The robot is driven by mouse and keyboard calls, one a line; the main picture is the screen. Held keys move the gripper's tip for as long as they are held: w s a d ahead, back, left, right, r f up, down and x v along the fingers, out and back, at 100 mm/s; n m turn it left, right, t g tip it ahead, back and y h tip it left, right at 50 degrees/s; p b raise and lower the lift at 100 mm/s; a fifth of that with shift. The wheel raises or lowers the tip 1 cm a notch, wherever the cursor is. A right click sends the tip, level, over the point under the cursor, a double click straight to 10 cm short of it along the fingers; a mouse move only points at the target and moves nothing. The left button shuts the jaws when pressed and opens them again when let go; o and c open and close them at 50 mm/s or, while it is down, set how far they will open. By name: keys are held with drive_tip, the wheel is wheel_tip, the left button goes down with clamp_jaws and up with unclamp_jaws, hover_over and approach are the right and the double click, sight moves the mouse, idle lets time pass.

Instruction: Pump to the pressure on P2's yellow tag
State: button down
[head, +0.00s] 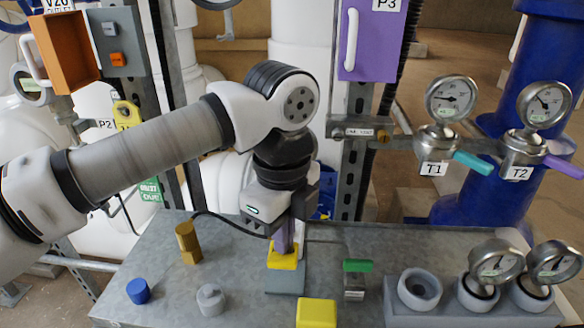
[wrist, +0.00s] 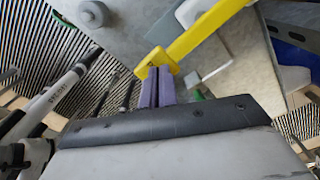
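My gripper (head: 284,246) points down over the bench, its purple fingers at a yellow bar end (head: 284,260) above a grey base. In the wrist view, the fingers (wrist: 158,72) are side by side with almost no gap, their tips at the end of a long yellow bar (wrist: 205,30). I cannot tell whether the bar is pinched between them or only touched. A P2 label (head: 104,124) is on the left, beside a yellow tag (head: 125,113) whose writing is too small to read. A gauge (head: 30,84) stands at the far left, partly hidden.
The grey bench holds a blue knob (head: 138,291), a brass piece (head: 187,243), a grey knob (head: 211,299), a yellow block (head: 316,313), a green-handled piece (head: 356,267) and an empty grey cup (head: 418,288). Gauges T1 (head: 450,99) and T2 (head: 544,104) stand behind right.

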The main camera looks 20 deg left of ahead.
drive_tip(key=shift+f, duration=0.55)
drive_tip(key=shift+r+p, duration=1.4)
drive_tip(key=shift+r, duration=1.25)
drive_tip(key=shift+r, duration=0.1)
